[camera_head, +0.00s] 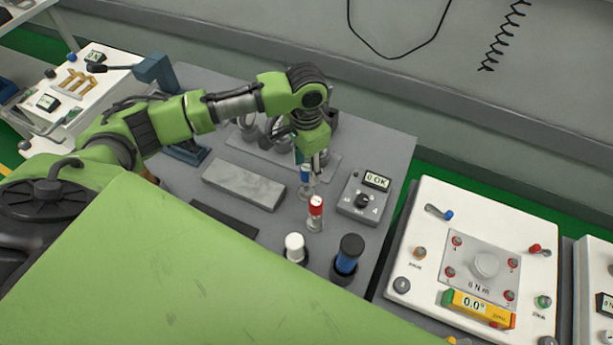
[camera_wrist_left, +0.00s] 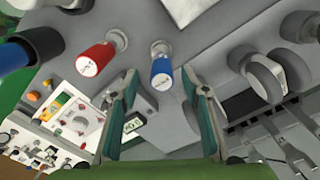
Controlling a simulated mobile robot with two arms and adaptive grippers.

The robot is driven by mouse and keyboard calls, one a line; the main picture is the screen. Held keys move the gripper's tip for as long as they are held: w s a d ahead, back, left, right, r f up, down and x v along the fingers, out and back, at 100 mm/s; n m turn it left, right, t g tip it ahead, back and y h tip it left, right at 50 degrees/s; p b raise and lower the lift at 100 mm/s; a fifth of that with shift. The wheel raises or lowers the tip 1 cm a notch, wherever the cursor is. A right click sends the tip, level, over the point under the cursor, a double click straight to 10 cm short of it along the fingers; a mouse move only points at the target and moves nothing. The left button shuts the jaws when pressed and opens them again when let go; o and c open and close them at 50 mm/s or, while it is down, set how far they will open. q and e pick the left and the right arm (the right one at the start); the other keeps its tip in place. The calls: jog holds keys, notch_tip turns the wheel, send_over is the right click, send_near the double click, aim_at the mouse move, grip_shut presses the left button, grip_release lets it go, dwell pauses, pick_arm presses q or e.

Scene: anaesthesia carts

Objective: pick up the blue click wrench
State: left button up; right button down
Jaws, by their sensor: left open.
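The blue click wrench (camera_head: 305,174) stands in a holder on the grey bench, behind the red-handled one (camera_head: 316,206). In the left wrist view its blue handle (camera_wrist_left: 162,72) shows end-on, in line with the gap between my fingers. My left gripper (camera_head: 314,158) is above and close to it, partly hiding it in the head view. In the left wrist view the left gripper's fingers (camera_wrist_left: 159,84) are apart with nothing held. I cannot tell whether the fingers are level with the handle. My right gripper is not in view.
A white-handled tool (camera_head: 294,246) and a thick black-and-blue one (camera_head: 347,254) stand nearer the front. A grey box with a display (camera_head: 364,197) sits right of the blue handle. A grey block (camera_head: 244,185) lies to the left. A white cart (camera_head: 480,265) stands right of the bench.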

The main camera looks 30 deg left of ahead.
pick_arm(q)
notch_tip(320, 180, down, 4)
jog(key=shift+w+a+r+p, duration=0.1)
jog(key=shift+w+r+p, duration=0.05)
jog(key=shift+r+p, duration=0.15)
jog(key=shift+f, duration=0.25)
grip_shut()
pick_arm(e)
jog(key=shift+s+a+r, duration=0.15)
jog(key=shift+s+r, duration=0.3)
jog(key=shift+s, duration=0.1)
pick_arm(q)
jog(key=shift+r, duration=0.1)
jog(key=shift+r, duration=0.3)
notch_tip(320, 180, up, 9)
jog(key=shift+r+b, duration=0.15)
jog(key=shift+b, duration=0.6)
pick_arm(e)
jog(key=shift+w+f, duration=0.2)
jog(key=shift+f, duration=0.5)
